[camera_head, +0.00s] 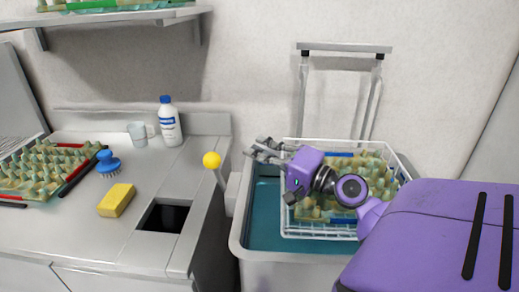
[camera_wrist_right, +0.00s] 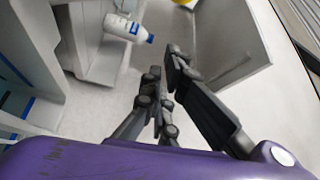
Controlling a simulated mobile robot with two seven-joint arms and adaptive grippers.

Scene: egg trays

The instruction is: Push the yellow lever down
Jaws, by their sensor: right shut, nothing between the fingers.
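The yellow lever (camera_head: 212,160) has a round yellow knob on a thin pale shaft. The shaft slants up and to the left from a light box (camera_head: 232,194) on the left side of the sink basin. My right gripper (camera_head: 256,149) is shut and empty, to the right of the knob and apart from it in the picture. Its fingers point left. In the right wrist view the fingers (camera_wrist_right: 166,66) show close together with nothing between them. A yellow patch at the top edge there is cut off; I cannot tell what it is. My left gripper is not in view.
The basin (camera_head: 262,203) holds a white wire basket (camera_head: 300,236) with an egg tray beneath my right arm. The left counter (camera_head: 150,168) bears a sponge (camera_head: 116,200), blue brush (camera_head: 108,164), mug (camera_head: 137,133), bottle (camera_head: 169,125) and egg tray.

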